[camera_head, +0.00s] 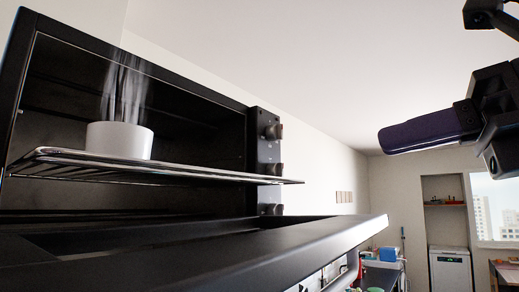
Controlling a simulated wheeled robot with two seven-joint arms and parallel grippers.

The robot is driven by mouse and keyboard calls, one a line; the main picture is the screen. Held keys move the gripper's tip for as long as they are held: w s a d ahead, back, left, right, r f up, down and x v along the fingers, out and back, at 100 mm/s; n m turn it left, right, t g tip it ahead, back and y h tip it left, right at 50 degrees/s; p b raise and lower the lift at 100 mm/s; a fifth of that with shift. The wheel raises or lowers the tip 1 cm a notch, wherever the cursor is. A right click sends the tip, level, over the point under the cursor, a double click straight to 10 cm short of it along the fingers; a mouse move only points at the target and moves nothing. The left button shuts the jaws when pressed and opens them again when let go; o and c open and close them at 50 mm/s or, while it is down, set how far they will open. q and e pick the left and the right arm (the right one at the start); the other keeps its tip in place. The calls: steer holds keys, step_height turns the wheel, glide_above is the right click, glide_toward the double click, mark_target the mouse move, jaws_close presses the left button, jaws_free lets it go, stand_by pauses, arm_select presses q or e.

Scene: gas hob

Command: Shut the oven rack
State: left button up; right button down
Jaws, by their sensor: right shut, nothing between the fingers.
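The oven rack (215,175) is a chrome wire shelf at left. It sticks out of the black oven (65,100), its front edge reaching past the knob panel on the right. A white round dish (120,140) stands on the rack, with pale steam-like streaks above it. The oven door (330,232) is folded down below the rack, a black slab across the lower left. My right gripper (388,138) hangs in the air at upper right, shut and empty. It is apart from the rack, to the right of its front edge. My left gripper is not in view.
A black panel with knobs (272,131) runs down the oven's right side. Behind are a counter with small items (382,270), a white appliance (450,270) and a window (495,210). The air between the rack's front edge and my right gripper is clear.

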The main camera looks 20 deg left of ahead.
steer(key=r, duration=0.1)
steer(key=h+p, duration=0.1)
steer(key=p, duration=0.4)
glide_toward(241, 174)
steer(key=shift+n+t, duration=0.3)
steer(key=shift+t, duration=0.1)
steer(key=x, duration=0.6)
steer(key=shift+s+a, duration=0.2)
steer(key=shift+a, duration=0.2)
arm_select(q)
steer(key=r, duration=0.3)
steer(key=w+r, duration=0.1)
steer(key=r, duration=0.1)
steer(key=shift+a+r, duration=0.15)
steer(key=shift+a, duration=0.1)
arm_select(e)
steer(key=shift+w+a+f, duration=0.15)
steer(key=shift+a+f, duration=0.1)
steer(key=shift+a, duration=0.1)
